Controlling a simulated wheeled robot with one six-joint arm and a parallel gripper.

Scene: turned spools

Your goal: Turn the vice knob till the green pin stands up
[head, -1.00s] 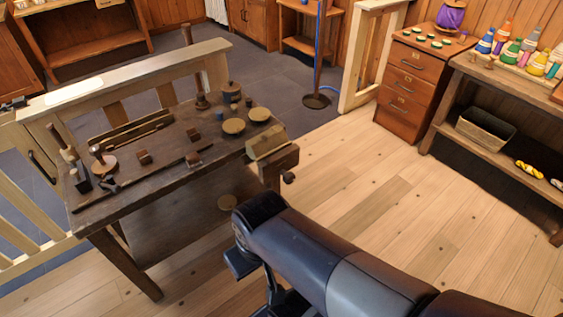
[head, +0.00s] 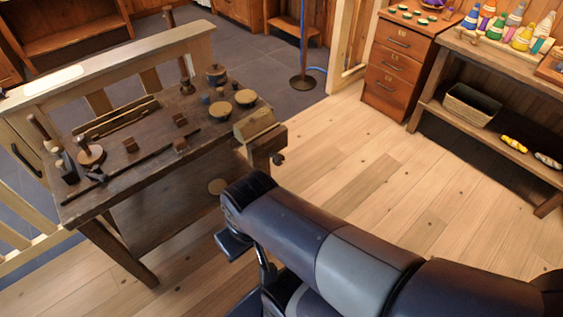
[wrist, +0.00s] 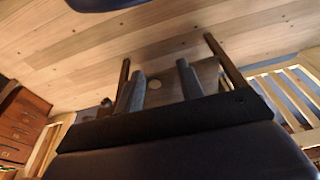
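The vice (head: 262,146) is the dark block at the right end of the dark wooden workbench (head: 140,186), with a pale wood piece (head: 254,121) on top. Its small dark knob (head: 278,159) sticks out at the right side in the head view. I see no green pin in either view. My gripper's two fingers (wrist: 160,85) stand apart with nothing between them in the wrist view, pointing toward the space under the bench. In the head view my arm covers the floor in front of the bench, and my fingertips cannot be made out there.
Spools, round pieces and hand tools lie on the bench top. A pale wooden railing (head: 120,62) runs behind it. A drawer cabinet (head: 400,65) and a shelf (head: 500,75) with coloured cones stand at the right. The plank floor (head: 350,170) between is clear.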

